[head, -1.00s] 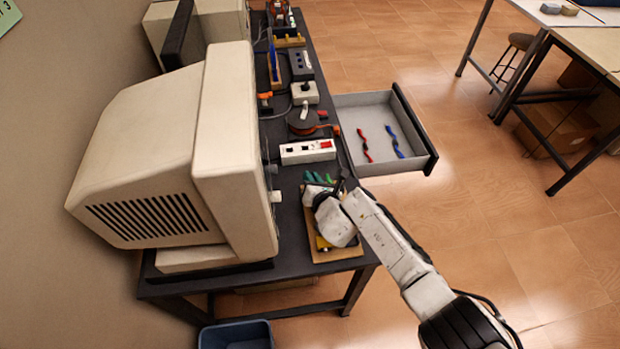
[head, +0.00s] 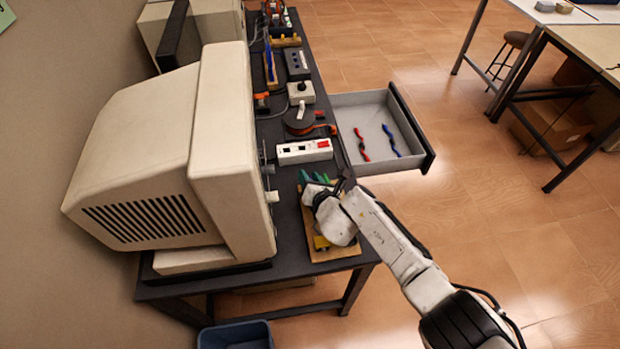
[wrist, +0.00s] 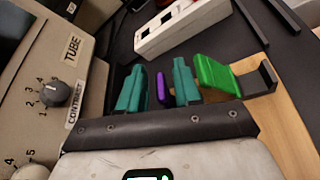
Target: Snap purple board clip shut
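The purple clip (wrist: 163,88) shows in the wrist view as a narrow upright piece. My gripper (wrist: 159,66) has two teal fingers, one on each side of the clip. A gap shows between the clip and the left finger, and a smaller one on the right. I cannot tell whether the clip's lever is raised or down. In the head view my gripper (head: 311,177) is over the far end of the wooden board (head: 338,254), and my wrist hides the purple clip. A green clip (wrist: 215,75) stands right of the fingers, next to a dark bracket (wrist: 262,78).
A yellow clip (head: 321,243) sits on the board's near end. A white power strip (head: 305,151) lies just beyond the board. A large beige monitor (head: 160,150) stands close on the left. An open drawer (head: 385,105) juts out at the right.

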